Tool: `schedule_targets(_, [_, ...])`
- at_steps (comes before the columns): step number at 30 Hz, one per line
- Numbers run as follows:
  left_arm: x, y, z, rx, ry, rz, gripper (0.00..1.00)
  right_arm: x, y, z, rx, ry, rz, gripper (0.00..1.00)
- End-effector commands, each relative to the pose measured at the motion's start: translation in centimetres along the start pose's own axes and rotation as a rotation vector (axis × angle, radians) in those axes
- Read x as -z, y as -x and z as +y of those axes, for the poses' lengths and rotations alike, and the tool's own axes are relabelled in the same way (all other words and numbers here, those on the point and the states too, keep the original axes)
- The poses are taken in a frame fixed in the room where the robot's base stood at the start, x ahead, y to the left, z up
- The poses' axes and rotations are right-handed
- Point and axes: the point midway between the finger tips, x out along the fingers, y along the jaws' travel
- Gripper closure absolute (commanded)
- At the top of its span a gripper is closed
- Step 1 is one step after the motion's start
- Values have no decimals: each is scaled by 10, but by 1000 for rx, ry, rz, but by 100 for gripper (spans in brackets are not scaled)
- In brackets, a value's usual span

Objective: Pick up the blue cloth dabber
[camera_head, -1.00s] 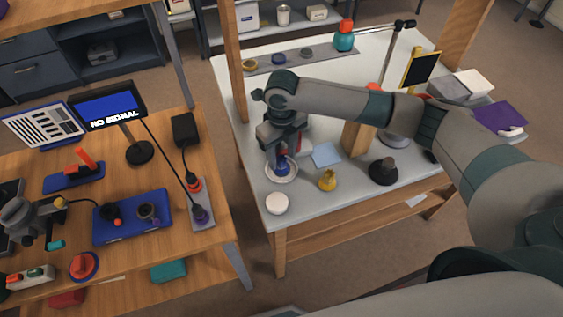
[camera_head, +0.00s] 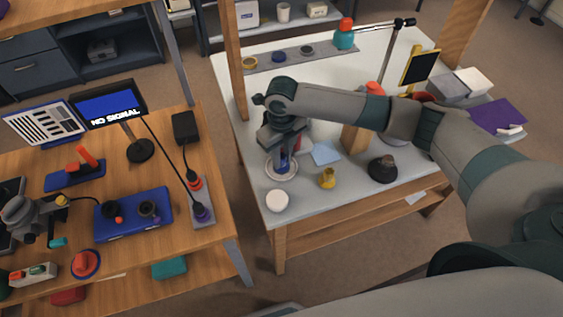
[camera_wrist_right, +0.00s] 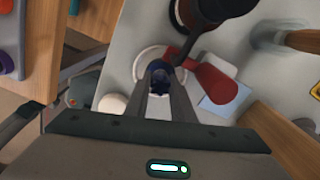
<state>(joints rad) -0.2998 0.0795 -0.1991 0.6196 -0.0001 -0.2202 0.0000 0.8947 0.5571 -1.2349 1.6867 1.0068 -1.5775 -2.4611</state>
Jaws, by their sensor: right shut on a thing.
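The blue dabber (camera_head: 284,163) stands over a white round dish (camera_head: 270,173) on the pale table, mostly hidden by my right gripper (camera_head: 284,168). The gripper points down at it, and its fingers are shut on the dabber. In the right wrist view the dark blue dabber (camera_wrist_right: 160,77) shows between the two finger tips (camera_wrist_right: 163,86), with the white dish (camera_wrist_right: 143,62) behind it. I cannot tell whether the dabber touches the dish.
Near the dish are a light blue sheet (camera_head: 326,152), a small yellow object (camera_head: 327,179), a white round piece (camera_head: 277,201) and a black knobbed object (camera_head: 383,169). A wooden post (camera_head: 355,138) stands right of the gripper. A grey strip (camera_head: 310,57) with small pots lies behind.

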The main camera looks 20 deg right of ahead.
Motion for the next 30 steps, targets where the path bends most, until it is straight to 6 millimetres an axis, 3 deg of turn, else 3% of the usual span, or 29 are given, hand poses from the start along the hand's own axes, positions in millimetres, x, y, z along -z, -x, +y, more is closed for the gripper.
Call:
schedule_targets(11, [-1, -5, 0, 0, 0, 0, 66, -1, 8, 0, -1, -1, -2, 99])
schedule_targets(18, [-2, -19, 1, 0, -1, 0, 66, -2, 40, 0, 0, 1, -5, 99])
schedule_targets(30, [-5, -39, 1, 0, -1, -2, 66, 64, 84, -44, 2, -1, -2, 99])
